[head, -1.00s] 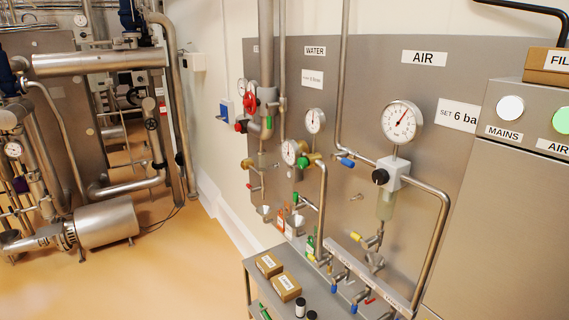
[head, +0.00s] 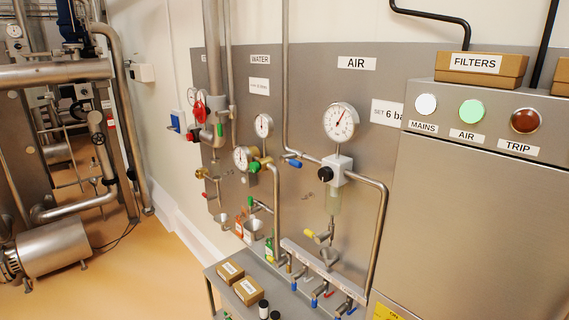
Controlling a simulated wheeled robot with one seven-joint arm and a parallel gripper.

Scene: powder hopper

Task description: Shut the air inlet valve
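The AIR sign (head: 357,63) is on the grey wall panel (head: 312,75). Below it an air pipe (head: 286,90) comes down and bends right toward a white regulator block with a black knob (head: 325,174). A small valve with a blue handle (head: 291,161) sits at this bend; the handle appears to lie roughly along the pipe, though it is small. A round gauge (head: 341,122) stands above the regulator, its needle pointing up and right. A yellow-handled valve (head: 322,236) is below the clear bowl (head: 333,202). My gripper is not in view.
A grey cabinet (head: 480,220) with MAINS, AIR and TRIP lamps stands at right, a FILTERS box (head: 482,67) on top. A low bench (head: 222,291) with boxes and a manifold (head: 322,262) stands below the panel. Open floor (head: 130,275) lies left.

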